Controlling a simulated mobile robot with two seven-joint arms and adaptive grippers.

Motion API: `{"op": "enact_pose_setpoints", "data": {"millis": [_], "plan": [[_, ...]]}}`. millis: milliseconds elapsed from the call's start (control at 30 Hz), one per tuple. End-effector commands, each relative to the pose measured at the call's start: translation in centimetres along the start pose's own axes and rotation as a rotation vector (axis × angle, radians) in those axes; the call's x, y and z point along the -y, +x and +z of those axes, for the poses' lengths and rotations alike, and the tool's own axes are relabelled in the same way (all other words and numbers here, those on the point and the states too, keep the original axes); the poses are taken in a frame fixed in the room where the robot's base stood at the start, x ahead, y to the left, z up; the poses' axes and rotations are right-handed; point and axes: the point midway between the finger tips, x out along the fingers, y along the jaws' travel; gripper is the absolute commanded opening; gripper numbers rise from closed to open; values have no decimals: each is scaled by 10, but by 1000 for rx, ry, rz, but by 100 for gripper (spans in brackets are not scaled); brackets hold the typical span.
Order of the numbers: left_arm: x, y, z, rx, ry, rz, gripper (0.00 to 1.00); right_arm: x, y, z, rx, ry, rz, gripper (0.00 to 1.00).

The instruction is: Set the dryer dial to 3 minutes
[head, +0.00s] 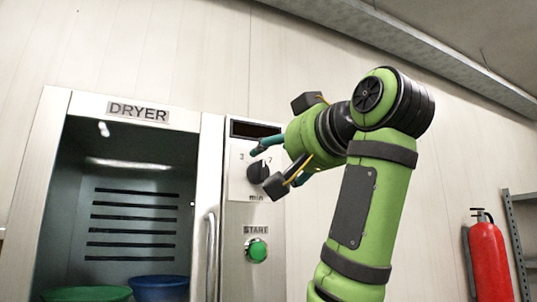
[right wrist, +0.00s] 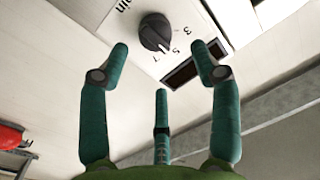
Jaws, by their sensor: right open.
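The dryer dial (head: 258,171) is a dark round knob on the dryer's control panel (head: 239,213), above the word "min". In the right wrist view the dial (right wrist: 154,32) shows with the marks 3, 5 and 7 around it. Its pale pointer line seems to lie near 5 or 7; I cannot tell exactly. My right gripper (head: 270,166) is open in front of the dial, its teal fingers spread. In the right wrist view the dial is just beyond the fingertips (right wrist: 161,58), with no clear contact. My left gripper is out of view.
A green START button (head: 256,250) sits below the dial, and a dark display (head: 254,129) above it. The dryer chamber (head: 125,180) is open at the left, with a green tub (head: 88,294) and a blue tub (head: 158,286). A red extinguisher (head: 488,260) hangs at the right.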

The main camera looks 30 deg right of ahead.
Motion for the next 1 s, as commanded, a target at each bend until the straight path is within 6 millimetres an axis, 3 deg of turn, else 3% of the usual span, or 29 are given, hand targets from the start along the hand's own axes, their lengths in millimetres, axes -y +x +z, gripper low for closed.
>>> {"op": "enact_pose_setpoints", "data": {"millis": [67,167,400,533,567,600,700,833,1000], "plan": [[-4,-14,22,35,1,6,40,1,15,-2,8,0,1,63],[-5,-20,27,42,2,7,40,0,26,-1,8,1,1,63],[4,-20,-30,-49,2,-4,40,-1,34,2,4,1,1,63],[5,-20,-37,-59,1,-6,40,-1,34,2,4,1,1,63],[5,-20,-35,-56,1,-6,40,-1,34,2,4,1,1,59],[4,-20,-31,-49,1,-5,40,-1,34,2,4,1,1,43],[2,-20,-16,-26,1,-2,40,-1,34,2,3,1,1,9],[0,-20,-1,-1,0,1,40,0,33,1,1,0,0,9],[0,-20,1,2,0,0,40,0,33,0,-1,-2,0,8]]}}
